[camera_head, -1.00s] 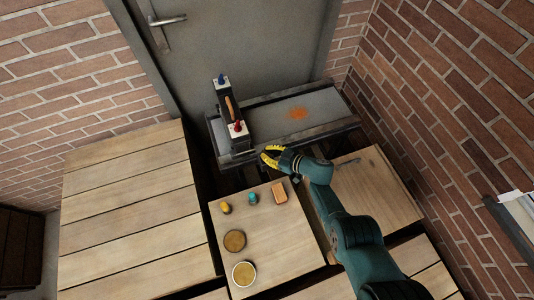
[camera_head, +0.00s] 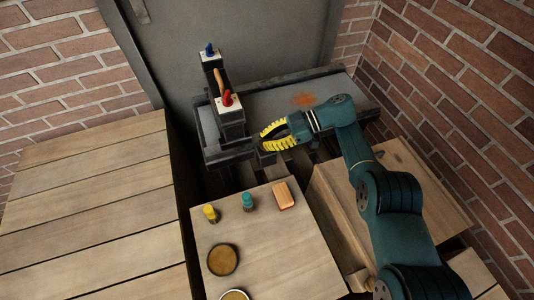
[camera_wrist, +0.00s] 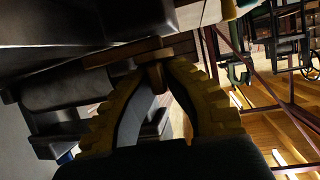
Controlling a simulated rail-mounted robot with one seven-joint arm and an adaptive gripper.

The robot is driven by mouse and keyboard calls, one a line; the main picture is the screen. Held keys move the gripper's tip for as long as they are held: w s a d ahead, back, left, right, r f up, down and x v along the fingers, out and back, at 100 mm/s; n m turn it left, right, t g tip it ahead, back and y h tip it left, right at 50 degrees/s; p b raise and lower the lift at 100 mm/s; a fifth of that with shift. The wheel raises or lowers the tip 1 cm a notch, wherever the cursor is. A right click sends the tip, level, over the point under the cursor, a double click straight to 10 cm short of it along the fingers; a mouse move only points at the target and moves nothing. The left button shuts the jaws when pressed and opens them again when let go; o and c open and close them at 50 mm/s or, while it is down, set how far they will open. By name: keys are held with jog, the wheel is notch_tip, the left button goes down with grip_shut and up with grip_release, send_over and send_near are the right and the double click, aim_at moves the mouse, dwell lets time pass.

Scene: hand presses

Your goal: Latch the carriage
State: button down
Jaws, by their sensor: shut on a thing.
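The press carriage (camera_head: 231,121) is a dark upright block with a white top bearing a red knob; a second white top with a blue knob (camera_head: 209,48) stands behind it, with an orange-brown handle (camera_head: 219,82) between. It sits at the left part of the grey press bed (camera_head: 275,97). My gripper (camera_head: 264,140), with yellow ridged fingers, is at the bed's front edge, just right of the carriage. In the wrist view its fingertips (camera_wrist: 157,78) close on a small brown peg, part of a brown bar (camera_wrist: 125,52). Whether this is the latch I cannot tell.
A small wooden table in front holds a yellow-topped piece (camera_head: 210,213), a teal piece (camera_head: 248,202), an orange block (camera_head: 284,196) and round tins (camera_head: 223,260). A wooden box (camera_head: 420,192) stands under my arm. Brick walls and a grey door close off the back.

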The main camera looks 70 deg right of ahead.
aim_at(266, 140)
jog(key=f+n+y+b, duration=0.1)
jog(key=b, duration=0.3)
jog(key=shift+g, duration=0.4)
jog(key=shift+b, duration=0.5)
jog(key=shift+a+r+n+y+b, duration=0.1)
jog(key=shift+r+n+y+b, duration=0.25)
jog(key=shift+b, duration=0.15)
jog(key=c, duration=1.1)
grip_release()
jog(key=shift+w+a, duration=0.1)
jog(key=shift+r, duration=0.1)
notch_tip(266, 140, up, 10)
